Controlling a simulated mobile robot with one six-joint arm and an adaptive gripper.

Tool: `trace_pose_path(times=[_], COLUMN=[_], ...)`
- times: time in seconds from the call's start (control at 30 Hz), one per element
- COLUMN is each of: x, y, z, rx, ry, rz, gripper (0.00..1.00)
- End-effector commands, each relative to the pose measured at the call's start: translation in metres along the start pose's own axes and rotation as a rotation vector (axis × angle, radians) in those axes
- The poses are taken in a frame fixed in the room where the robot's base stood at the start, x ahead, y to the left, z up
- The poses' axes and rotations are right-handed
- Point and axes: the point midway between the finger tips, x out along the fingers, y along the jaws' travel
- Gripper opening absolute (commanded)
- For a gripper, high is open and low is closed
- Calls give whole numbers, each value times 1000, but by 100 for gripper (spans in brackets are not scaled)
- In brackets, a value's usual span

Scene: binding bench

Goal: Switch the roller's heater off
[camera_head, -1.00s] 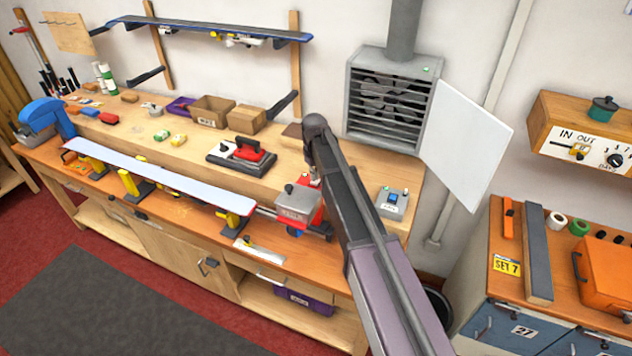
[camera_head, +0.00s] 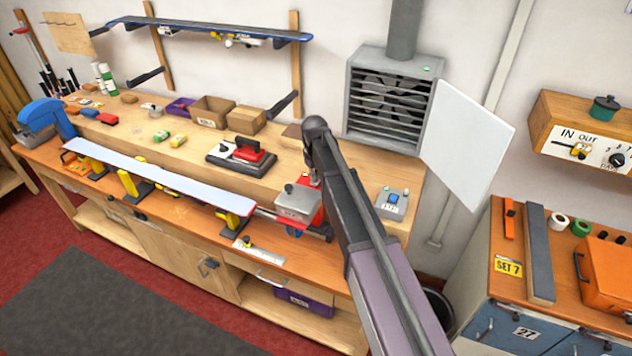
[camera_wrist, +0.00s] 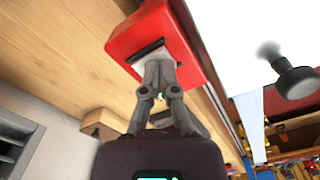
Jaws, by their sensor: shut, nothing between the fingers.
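The roller is a red box with a grey lid (camera_head: 298,202) at the right end of the long white board on the bench. In the wrist view its red housing (camera_wrist: 185,35) fills the top middle. My gripper (camera_wrist: 158,62) is shut and empty, its fingertips at a red face of the housing. They overlap a dark slot and a pale patch there; I cannot tell whether they touch. The fingertips cover any switch at that spot, so its position cannot be read. In the head view my arm hides most of the gripper.
A grey box with a blue button (camera_head: 393,201) stands right of my arm. A red-handled iron (camera_head: 243,152) sits on a dark pad behind the roller. The white board (camera_head: 150,178) runs left on yellow supports. A vented fan cabinet (camera_head: 388,105) with an open white door hangs behind.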

Motion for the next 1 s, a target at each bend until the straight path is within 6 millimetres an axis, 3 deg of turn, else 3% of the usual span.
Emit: trace_pose_path(times=[0.57,1.0], x=[3,-20], y=[0,0], z=[0,0], rx=[0,0], ry=[0,0], rz=[0,0], gripper=[0,0])
